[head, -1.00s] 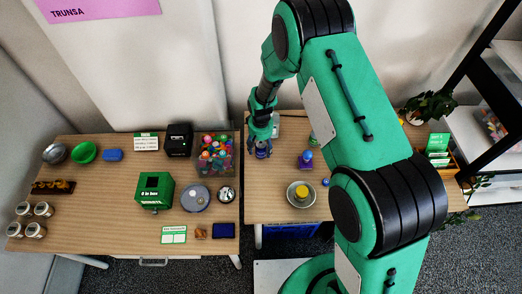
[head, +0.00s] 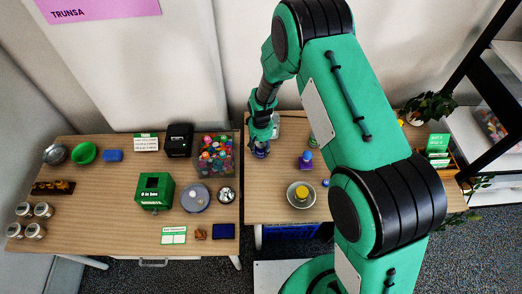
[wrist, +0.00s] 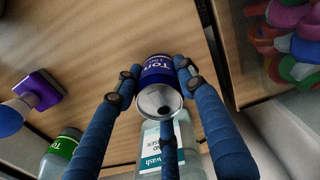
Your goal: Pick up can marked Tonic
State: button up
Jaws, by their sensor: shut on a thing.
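The can marked "Ton..." (wrist: 158,80) is dark blue with a silver end, and part of its label shows in the wrist view. My gripper (wrist: 155,82) has its blue fingers shut on the can from both sides. In the head view my gripper (head: 261,146) is at the back left of the right table, and the can (head: 261,153) shows only as a small dark blue patch below the fingers. Whether the can touches the table is hard to tell.
A purple object (head: 306,160) and a plate with a yellow item (head: 301,194) are on the right table. A clear bin of colourful things (head: 215,155) stands left.

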aim_at(261, 145)
jog(key=shift+r, duration=0.1)
jog(key=shift+r, duration=0.45)
jog(key=r, duration=0.2)
jog(key=shift+s+d+r+p, duration=0.1)
jog(key=shift+s+r+p, duration=0.2)
jog(key=shift+p, duration=0.05)
jog(key=s+d+r+p, duration=0.1)
jog(key=s+d, duration=0.3)
jog(key=s, duration=1)
jog(key=shift+s+r, duration=0.15)
jog(key=shift+s, duration=0.25)
jog(key=shift+s, duration=0.1)
